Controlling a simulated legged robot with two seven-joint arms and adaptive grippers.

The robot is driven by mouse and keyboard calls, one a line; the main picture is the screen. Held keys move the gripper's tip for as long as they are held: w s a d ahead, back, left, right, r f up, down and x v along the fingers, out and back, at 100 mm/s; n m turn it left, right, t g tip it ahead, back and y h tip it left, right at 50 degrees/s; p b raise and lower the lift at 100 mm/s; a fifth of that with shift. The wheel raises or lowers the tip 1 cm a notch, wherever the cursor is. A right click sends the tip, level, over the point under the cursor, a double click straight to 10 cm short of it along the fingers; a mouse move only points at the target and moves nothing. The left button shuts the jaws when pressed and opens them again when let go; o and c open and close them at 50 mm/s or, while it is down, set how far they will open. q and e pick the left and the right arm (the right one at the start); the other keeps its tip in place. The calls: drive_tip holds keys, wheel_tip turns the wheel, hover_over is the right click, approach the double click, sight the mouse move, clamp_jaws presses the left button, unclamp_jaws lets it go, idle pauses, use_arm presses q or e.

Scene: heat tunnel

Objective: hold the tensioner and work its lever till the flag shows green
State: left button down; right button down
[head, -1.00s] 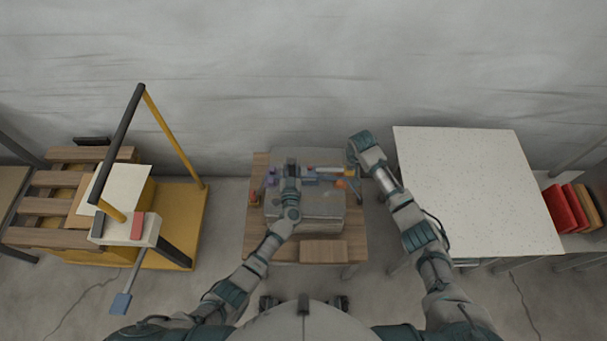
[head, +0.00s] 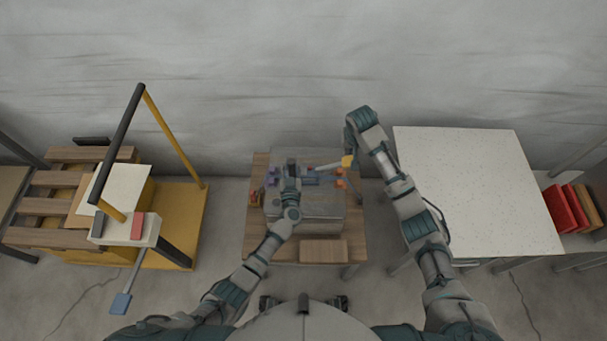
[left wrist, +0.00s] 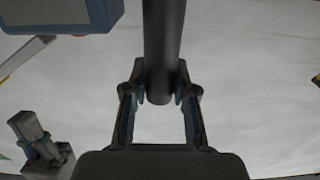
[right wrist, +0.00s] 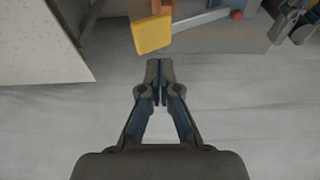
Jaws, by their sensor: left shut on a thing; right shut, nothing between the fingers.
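The tensioner (head: 312,180) is a blue-grey body on a grey slab. My left gripper (left wrist: 162,95) is shut around its dark round handle (left wrist: 163,45). The grey lever (head: 328,166) ends in a yellow tip (head: 347,161) and slants away from the body towards the wall. The lever's yellow tip (right wrist: 152,34) also shows in the right wrist view. My right gripper (right wrist: 157,68) is shut and empty, just short of the yellow tip, with a small gap seen between them. I cannot make out the flag or its colour.
The slab (head: 306,225) rests on a wooden table (head: 256,235) with a wooden block (head: 323,251) at the front. Orange blocks stand by the lever. A speckled white table (head: 470,190) is on the right, a yellow frame stand (head: 190,225) on the left, and the grey wall behind.

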sight(347, 159)
drive_tip(key=shift+f, duration=0.1)
idle(0.5)
drive_tip(key=shift+s+x, duration=0.2)
drive_tip(key=shift+x, duration=0.6)
drive_tip(key=shift+s+x, duration=0.2)
drive_tip(key=shift+x, duration=0.6)
drive_tip(key=shift+f, duration=0.1)
